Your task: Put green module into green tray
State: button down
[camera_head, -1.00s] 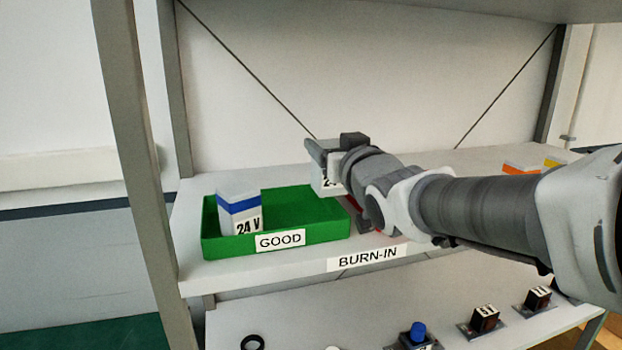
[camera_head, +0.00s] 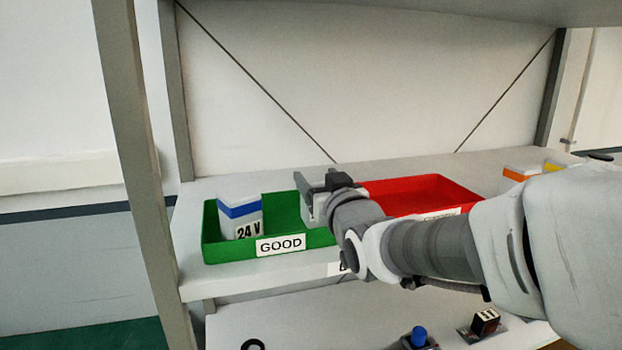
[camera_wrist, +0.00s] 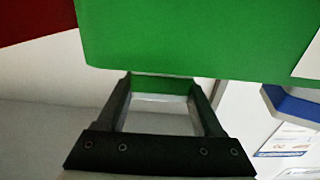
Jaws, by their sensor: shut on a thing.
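My gripper (camera_head: 318,182) is shut on a pale module (camera_head: 304,204) over the right end of the green tray (camera_head: 218,251). The gripper hides much of the module. I cannot tell whether the module touches the tray. The tray bears a GOOD label and its middle is bare. In the wrist view my gripper's two dark fingers (camera_wrist: 160,82) stand on either side of a pale face with a green strip. A large green surface fills the top there.
A white module with a blue band (camera_head: 240,215), marked 24 V, stands in the green tray's left end. A red tray (camera_head: 420,192) is to the right. An orange-banded module (camera_head: 519,174) stands farther right. A shelf post (camera_head: 140,150) rises at left.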

jog(key=shift+c, duration=0.2)
grip_release()
jog(key=shift+r+p, duration=0.25)
jog(key=shift+p, duration=0.15)
jog(key=b+v, duration=0.2)
jog(key=v, duration=1)
jog(key=s+d+f+m+g+h, duration=0.1)
jog(key=s+d+f+g+h, duration=0.1)
jog(key=s+d+f+g, duration=0.2)
jog(key=s+d+f+m+g+h, duration=0.2)
jog(key=s+d+f+g, duration=0.3)
jog(key=s+f, duration=0.7)
jog(key=g+h, duration=0.1)
jog(key=g, duration=0.1)
jog(key=shift+g, duration=0.4)
